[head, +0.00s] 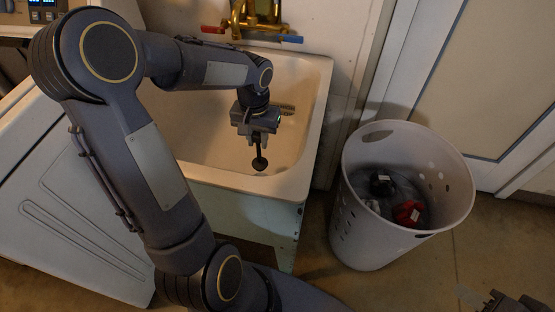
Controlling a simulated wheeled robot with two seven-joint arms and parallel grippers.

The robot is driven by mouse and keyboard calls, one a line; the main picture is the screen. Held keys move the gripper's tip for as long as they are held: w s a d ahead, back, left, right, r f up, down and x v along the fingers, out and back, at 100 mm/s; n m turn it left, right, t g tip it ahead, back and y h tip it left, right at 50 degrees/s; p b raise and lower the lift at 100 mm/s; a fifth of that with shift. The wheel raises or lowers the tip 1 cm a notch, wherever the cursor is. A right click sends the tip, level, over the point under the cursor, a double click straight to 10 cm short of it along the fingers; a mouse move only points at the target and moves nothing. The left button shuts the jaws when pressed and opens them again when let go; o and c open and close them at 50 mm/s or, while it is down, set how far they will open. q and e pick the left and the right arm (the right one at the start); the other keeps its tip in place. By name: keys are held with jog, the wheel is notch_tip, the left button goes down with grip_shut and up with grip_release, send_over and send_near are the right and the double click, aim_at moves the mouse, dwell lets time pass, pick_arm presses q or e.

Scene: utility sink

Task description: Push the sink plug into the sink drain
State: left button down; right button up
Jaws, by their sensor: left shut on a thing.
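My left gripper (257,132) points down inside the white utility sink (200,145), close to its front right corner. It is shut on the dark sink plug (260,163), whose round end hangs below the fingers, low in the basin. I cannot tell whether the plug touches the basin floor. The sink drain is not clearly visible; the plug and gripper may cover it. My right gripper (516,303) is at the bottom right corner, far from the sink and partly cut off by the picture edge; its opening cannot be made out.
A brass faucet (256,18) with red and blue handles is on the wall behind the sink. A white laundry basket (360,212) with clothes stands right of the sink. A white appliance (60,215) is at the left, and a door (480,75) at the right.

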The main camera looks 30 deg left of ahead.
aim_at(259, 164)
pick_arm(q)
jog(key=shift+s+f, duration=0.15)
jog(key=shift+f, duration=0.25)
jog(key=shift+r, duration=0.15)
pick_arm(e)
jog(key=shift+w+d+f, duration=0.1)
jog(key=shift+d+f, duration=0.35)
jog(key=shift+f, duration=0.1)
pick_arm(q)
jog(key=shift+s, duration=0.1)
